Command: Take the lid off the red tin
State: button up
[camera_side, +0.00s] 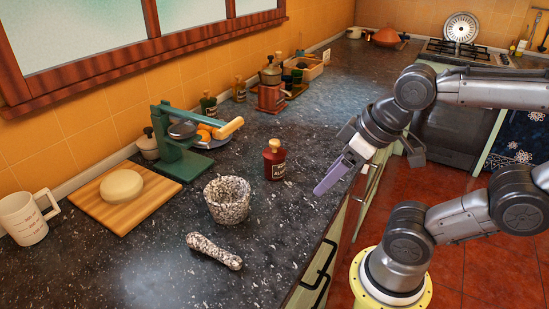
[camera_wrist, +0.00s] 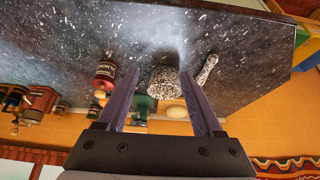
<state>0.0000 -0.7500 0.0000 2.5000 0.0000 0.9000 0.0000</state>
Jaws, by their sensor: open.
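A dark red container (camera_side: 275,164) with a pale label and a tan knob-like top (camera_side: 274,145) stands upright on the dark counter; it is the nearest match to the red tin. In the wrist view the red container (camera_wrist: 105,73) appears inverted, just outside the left finger, with its tan top (camera_wrist: 99,94) still on. My gripper (camera_side: 322,188) has purple fingers and is to the right of the container, near the counter's front edge, apart from it. In the wrist view my gripper (camera_wrist: 160,78) is open, with nothing held between the fingers.
A speckled stone mortar (camera_side: 228,199) and its pestle (camera_side: 214,251) are left of the container. A green press (camera_side: 182,150), a board (camera_side: 120,197) with dough and a white mug (camera_side: 27,217) stand farther left. A red grinder (camera_side: 270,97) is behind. Counter around the container is mostly clear.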

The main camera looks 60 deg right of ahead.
jog(key=o, duration=0.4)
jog(key=shift+o, duration=0.2)
jog(key=w+d+r+m+g, duration=0.1)
jog(key=w+d+r+m, duration=0.1)
jog(key=w+r+m, duration=0.45)
jog(key=m+g+h, duration=0.1)
jog(key=m+g, duration=0.3)
jog(key=m, duration=0.5)
send_over(275, 141)
jog(key=a, duration=0.1)
notch_tip(275, 141, down, 9)
jog(key=shift+r, duration=0.1)
jog(key=shift+d+f, duration=0.15)
jog(key=shift+f, duration=0.95)
jog(key=shift+d+f, duration=0.2)
jog(key=shift+f, duration=0.85)
jog(key=shift+d+f, duration=0.15)
jog(key=shift+f, duration=0.95)
